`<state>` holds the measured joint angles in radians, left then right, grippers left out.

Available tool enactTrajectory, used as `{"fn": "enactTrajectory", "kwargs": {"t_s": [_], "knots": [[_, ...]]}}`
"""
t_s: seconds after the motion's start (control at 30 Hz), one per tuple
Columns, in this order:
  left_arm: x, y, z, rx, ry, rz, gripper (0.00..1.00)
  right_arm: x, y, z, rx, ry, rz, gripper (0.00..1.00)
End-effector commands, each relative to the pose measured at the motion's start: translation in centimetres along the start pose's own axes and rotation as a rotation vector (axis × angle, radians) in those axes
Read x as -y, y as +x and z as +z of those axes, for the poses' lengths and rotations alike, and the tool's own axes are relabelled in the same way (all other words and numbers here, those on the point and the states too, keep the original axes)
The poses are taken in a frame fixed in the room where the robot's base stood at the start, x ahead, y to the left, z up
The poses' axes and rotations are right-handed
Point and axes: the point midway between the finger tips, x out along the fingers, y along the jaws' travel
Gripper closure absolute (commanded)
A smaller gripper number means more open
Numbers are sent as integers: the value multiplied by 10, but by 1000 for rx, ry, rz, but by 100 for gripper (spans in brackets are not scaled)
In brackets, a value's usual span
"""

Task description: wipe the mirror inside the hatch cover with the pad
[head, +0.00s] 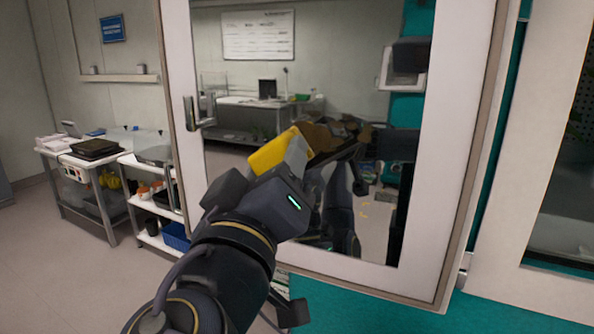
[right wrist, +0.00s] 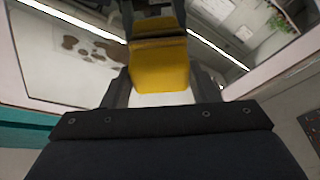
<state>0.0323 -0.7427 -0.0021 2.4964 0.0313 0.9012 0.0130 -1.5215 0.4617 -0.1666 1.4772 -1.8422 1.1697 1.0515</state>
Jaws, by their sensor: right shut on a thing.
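The hatch cover (head: 186,165) stands open, with a white frame around a tall mirror (head: 345,70). My right gripper (head: 290,155) is shut on a yellow pad (head: 272,151) and holds it in front of the mirror's middle. In the right wrist view the pad (right wrist: 160,68) and its apparent reflection almost meet; I cannot tell whether it touches the glass. Brown smudges (right wrist: 88,48) show on the mirror left of the pad there. In the head view a brown patch (head: 322,138) shows just right of the pad, partly hidden. My left gripper is not in view.
A handle (head: 200,112) juts from the cover's left frame. A trolley (head: 150,240) and a side table (head: 60,155) with boxes stand at the left. A teal chamber front (head: 400,310) lies below and right of the cover. Open floor shows at lower left.

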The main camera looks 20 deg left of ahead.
Motion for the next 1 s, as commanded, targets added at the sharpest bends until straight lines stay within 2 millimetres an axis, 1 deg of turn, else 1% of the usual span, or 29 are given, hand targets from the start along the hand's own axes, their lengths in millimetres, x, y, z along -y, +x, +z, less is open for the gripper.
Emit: {"fn": "enactTrajectory", "kwargs": {"t_s": [0.27, 0.37, 0.47, 0.7, 1.0], "knots": [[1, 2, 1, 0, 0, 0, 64, 0, 6, 2, 1, -1, 0, 64], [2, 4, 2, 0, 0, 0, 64, -1, 5, 3, 0, 1, 0, 64], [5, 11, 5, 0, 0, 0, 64, -5, 3, 9, 1, 2, 1, 64], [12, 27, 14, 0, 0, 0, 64, -22, -1, 21, 1, 2, 2, 64], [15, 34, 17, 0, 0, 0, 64, -33, -3, 26, 2, 1, 2, 64]]}}
